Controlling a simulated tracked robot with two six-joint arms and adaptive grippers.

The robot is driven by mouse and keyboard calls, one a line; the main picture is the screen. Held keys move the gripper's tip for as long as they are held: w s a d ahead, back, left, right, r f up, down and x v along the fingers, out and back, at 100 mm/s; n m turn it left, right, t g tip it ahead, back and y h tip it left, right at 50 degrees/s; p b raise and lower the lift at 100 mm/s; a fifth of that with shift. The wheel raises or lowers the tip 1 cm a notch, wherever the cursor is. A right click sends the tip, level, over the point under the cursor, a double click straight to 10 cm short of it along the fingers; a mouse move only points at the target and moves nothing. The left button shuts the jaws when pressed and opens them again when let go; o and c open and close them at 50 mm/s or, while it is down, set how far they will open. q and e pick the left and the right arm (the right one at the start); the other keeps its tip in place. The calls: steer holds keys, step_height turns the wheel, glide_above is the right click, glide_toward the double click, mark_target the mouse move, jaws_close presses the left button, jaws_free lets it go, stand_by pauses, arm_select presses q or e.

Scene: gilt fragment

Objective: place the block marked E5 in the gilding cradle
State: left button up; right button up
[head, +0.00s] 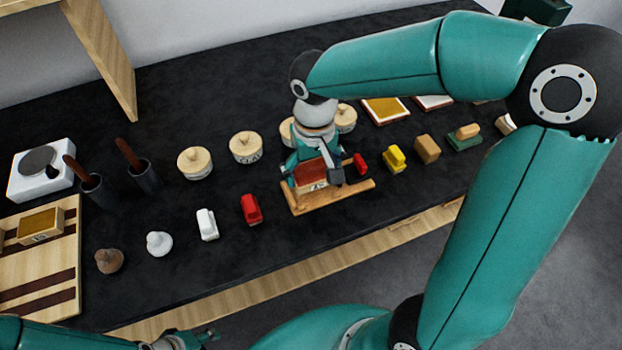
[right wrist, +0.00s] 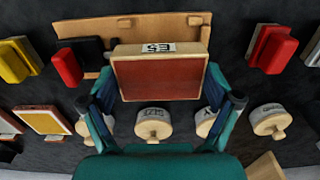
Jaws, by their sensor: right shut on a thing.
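The block marked E5 (right wrist: 157,80) has a dark red face and a pale wooden side with the E5 label in the right wrist view. It also shows in the head view (head: 311,176). My right gripper (right wrist: 160,103) is shut on it, one finger at each side. The wooden gilding cradle (head: 335,196) lies near the table's front edge, right under the block. It shows behind the block in the wrist view (right wrist: 135,27). I cannot tell whether block and cradle touch. My left gripper (head: 190,340) is partly visible at the bottom edge; its jaws are unclear.
A striped board (head: 65,255) at the left bears another labelled block with a golden top (head: 40,225). Red (head: 251,209), white (head: 207,225) and yellow (head: 394,158) pieces stand near the cradle. Lidded round pots (head: 194,163) stand behind. Dark cups with brushes (head: 145,176) stand left.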

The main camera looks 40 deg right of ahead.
mark_target(314, 172)
step_height(314, 172, down, 3)
steer(key=shift+r, duration=0.15)
steer(key=shift+s+f, duration=0.15)
steer(key=shift+f, duration=0.15)
steer(key=shift+c, duration=1.2)
steer(key=o, duration=1.1)
steer(key=shift+r, duration=0.1)
step_height(314, 172, up, 11)
steer(key=shift+f+p, duration=0.15)
steer(key=shift+p, duration=0.2)
steer(key=shift+r, duration=0.6)
